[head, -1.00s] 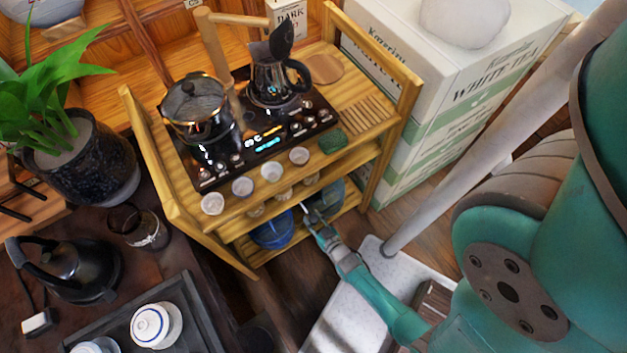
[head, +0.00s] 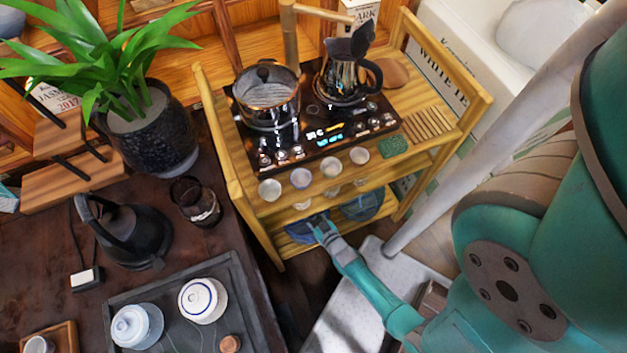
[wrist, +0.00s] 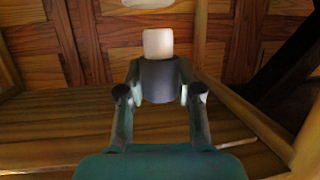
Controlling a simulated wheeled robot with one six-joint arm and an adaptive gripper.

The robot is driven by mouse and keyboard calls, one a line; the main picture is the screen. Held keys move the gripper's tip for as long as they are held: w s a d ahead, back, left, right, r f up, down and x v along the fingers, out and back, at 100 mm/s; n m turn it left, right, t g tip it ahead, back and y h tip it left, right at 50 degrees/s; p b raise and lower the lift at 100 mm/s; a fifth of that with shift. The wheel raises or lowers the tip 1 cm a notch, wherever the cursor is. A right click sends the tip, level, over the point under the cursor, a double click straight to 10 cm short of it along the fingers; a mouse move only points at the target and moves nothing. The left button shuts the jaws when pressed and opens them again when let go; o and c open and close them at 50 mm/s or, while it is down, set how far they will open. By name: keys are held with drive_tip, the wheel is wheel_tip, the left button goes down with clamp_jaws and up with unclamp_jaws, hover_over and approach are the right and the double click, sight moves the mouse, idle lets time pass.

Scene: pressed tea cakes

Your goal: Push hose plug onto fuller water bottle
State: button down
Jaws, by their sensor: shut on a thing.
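My gripper (head: 322,227) is at the front of the cart's lower shelf in the head view. In the wrist view my gripper (wrist: 160,92) is shut on a short dark grey cylinder with a pale top, which looks like the hose plug (wrist: 158,72). Two large bluish bottles lie or stand on the lower shelf: a left bottle (head: 299,233) beside my fingertips and a right bottle (head: 362,206). The upper shelf partly hides them. I cannot tell which is fuller, or whether the plug touches one. The wrist view shows no clear bottle.
The wooden cart (head: 272,222) carries a hob (head: 322,145), a glass pot (head: 267,95), a moka pot (head: 342,75) and several small cups on top. A white tea carton (head: 440,62) stands right. A table with a kettle (head: 125,235) and a tray (head: 245,290) is left.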

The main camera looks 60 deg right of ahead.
drive_tip(key=shift+w+d, duration=0.65)
drive_tip(key=shift+w, duration=0.25)
drive_tip(key=shift+w+d, duration=0.6)
drive_tip(key=shift+w, duration=0.35)
drive_tip(key=shift+w+d, duration=0.65)
drive_tip(key=shift+w, duration=0.25)
drive_tip(key=shift+f, duration=1.55)
drive_tip(key=shift+f, duration=0.7)
drive_tip(key=c, duration=0.7)
unclamp_jaws()
drive_tip(key=shift+s, duration=0.1)
drive_tip(key=v, duration=1.1)
drive_tip(key=shift+s+a, duration=0.2)
drive_tip(key=shift+s, duration=0.15)
drive_tip(key=shift+r, duration=0.2)
